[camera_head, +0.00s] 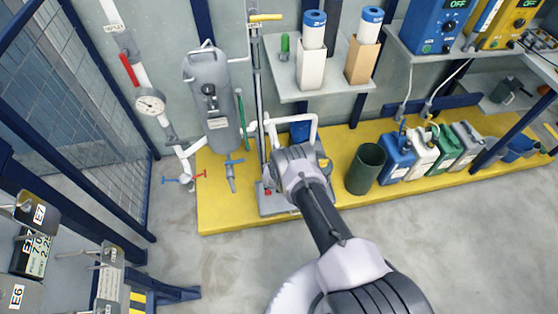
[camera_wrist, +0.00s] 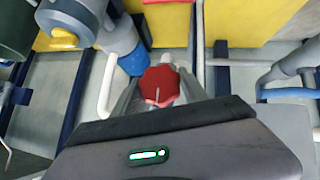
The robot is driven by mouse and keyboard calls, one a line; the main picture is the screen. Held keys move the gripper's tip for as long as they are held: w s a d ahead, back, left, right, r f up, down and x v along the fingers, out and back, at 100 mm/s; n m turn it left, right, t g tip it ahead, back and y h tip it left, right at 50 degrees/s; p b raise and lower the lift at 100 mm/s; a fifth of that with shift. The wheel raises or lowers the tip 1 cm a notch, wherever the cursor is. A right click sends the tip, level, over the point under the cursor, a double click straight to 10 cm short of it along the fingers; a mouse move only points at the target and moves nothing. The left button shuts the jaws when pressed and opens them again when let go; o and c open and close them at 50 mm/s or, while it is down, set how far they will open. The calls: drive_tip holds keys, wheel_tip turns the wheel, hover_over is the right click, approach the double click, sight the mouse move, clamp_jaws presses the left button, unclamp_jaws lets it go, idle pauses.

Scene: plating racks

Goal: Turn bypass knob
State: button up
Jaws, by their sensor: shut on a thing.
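A red knob (camera_wrist: 160,85) with several lobes and a pale line on its face shows in the middle of the wrist view. My gripper (camera_wrist: 161,92) has one grey finger on each side of it and is shut on it. In the head view my wrist reaches over the pump area at the yellow platform. There my arm hides the fingertips and most of what they hold. No label for the knob can be read.
A yellow platform (camera_head: 236,217) carries a grey tank (camera_head: 208,85), white pipes, a dark green bucket (camera_head: 366,169) and several jerrycans. A shelf (camera_head: 343,79) with filter cartridges hangs above. A mesh fence stands at left. The floor in front is clear.

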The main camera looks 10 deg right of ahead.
drive_tip(key=shift+r+y+p, duration=0.1)
drive_tip(key=shift+y+p, duration=0.3)
drive_tip(key=shift+p, duration=0.2)
drive_tip(key=shift+d+m+y, duration=0.1)
drive_tip(key=shift+m+y, duration=0.4)
drive_tip(key=shift+y, duration=0.1)
drive_tip(key=shift+f+m+y, duration=0.2)
drive_tip(key=shift+m+y, duration=0.3)
drive_tip(key=shift+y, duration=0.4)
drive_tip(key=shift+m+y+b, duration=0.6)
drive_tip(key=shift+y, duration=0.5)
drive_tip(key=shift+r, duration=0.1)
drive_tip(key=o, duration=1.4)
drive_tip(key=shift+c, duration=0.2)
